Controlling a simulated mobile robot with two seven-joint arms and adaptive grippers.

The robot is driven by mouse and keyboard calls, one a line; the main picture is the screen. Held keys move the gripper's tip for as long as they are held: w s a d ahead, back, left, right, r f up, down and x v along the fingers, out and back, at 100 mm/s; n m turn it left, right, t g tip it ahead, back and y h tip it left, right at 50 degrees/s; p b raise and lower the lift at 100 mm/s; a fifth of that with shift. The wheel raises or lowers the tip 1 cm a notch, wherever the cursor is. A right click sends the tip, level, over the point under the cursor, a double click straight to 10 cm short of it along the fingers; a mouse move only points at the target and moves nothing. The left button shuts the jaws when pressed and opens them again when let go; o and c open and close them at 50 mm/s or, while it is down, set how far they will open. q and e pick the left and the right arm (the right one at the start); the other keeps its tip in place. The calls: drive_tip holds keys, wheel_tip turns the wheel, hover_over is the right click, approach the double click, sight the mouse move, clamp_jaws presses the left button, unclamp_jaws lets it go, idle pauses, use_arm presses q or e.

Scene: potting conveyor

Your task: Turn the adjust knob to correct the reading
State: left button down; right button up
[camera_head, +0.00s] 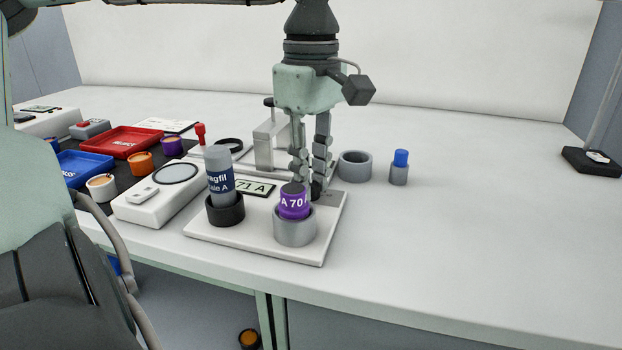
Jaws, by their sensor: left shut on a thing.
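My left gripper (309,188) points straight down over the white base plate (225,236), just behind a purple container. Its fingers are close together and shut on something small. The adjust knob is mostly hidden by the fingers and the container, so I cannot see its setting; the grip is where it appears to be. A small plate (259,188) on the base ends in "71 A"; its left part is hidden by a grey bottle. The purple container (294,203) reads "A 70" and stands upright in a grey ring. My right gripper is not in view.
The grey bottle (219,166) stands in a black ring (226,210). A white scale (155,207), a red tray (122,142) and a blue tray (80,168) are left. A grey ring (355,166) and a blue-capped vial (399,168) are right.

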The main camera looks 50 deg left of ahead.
sight(311, 184)
use_arm(q)
drive_tip(key=shift+n+b, duration=0.35)
drive_tip(key=shift+n, duration=1.15)
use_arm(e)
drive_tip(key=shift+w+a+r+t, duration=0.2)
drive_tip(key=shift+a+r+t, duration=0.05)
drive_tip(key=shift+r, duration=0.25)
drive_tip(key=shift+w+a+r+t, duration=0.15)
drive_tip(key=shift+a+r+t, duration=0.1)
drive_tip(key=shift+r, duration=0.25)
use_arm(q)
drive_tip(key=c, duration=1.3)
unclamp_jaws()
drive_tip(key=shift+c, duration=0.2)
drive_tip(key=shift+r, duration=0.15)
wheel_tip(311, 184, up, 12)
